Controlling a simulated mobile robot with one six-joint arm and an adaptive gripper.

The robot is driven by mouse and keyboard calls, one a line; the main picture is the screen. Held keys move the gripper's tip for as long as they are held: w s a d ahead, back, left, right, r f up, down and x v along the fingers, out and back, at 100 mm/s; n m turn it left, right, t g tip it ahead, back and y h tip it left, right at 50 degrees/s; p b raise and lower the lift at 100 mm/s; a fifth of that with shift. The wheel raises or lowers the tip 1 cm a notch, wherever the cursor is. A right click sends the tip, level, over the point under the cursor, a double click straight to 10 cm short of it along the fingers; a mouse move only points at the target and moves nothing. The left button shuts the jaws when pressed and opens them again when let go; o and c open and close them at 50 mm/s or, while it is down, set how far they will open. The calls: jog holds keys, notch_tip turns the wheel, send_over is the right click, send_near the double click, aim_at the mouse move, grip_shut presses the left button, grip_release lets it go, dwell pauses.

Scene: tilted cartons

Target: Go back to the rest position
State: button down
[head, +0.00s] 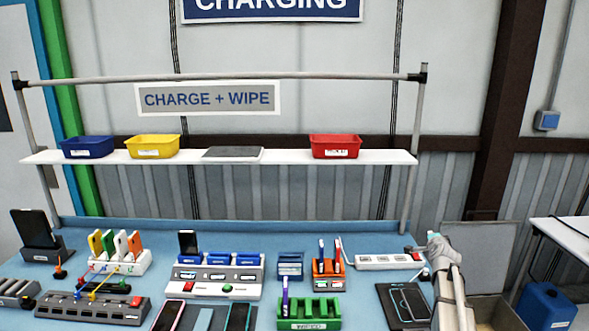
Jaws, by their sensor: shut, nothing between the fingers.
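Part of my own arm shows in the head view at the lower right, in front of the right end of the bench. It rises from the bottom edge to a grey joint. My gripper is not in view, so I cannot see its fingers or anything near them. The blue bench top (365,278) is to the left of the arm. A dark pad with a phone-like device (405,303) lies close beside the arm.
A charging dock (215,275), a green rack (309,314), a white power strip (385,261) and several phones crowd the bench. A white shelf (285,157) above holds blue, yellow and red bins. An open carton (495,312) stands right of the arm.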

jog(key=s+a+f+n+g+y, duration=0.2)
jog(key=s+a+f+n, duration=0.15)
jog(key=a, duration=0.35)
jog(key=s+a+f+n+g+y, duration=0.1)
jog(key=s+a+f+n+g, duration=0.2)
jog(key=s+a, duration=0.3)
jog(key=s+a+f+n+g+y, duration=0.2)
jog(key=s+a+f+n, duration=0.1)
jog(key=a, duration=0.5)
jog(key=s+a+f+n+g+h, duration=0.1)
jog(key=s+a+f+n+g, duration=0.15)
jog(key=s+a, duration=0.45)
jog(key=s+a+f+n+g, duration=0.2)
jog(key=s+n+g, duration=0.2)
jog(key=s, duration=0.7)
jog(key=s+f+g+b, duration=0.1)
jog(key=s+f+b, duration=0.2)
jog(key=f+b, duration=0.7)
jog(key=shift+s+a+n, duration=0.2)
jog(key=shift+a+n, duration=0.15)
jog(key=shift+n, duration=0.05)
jog(key=shift+g, duration=0.25)
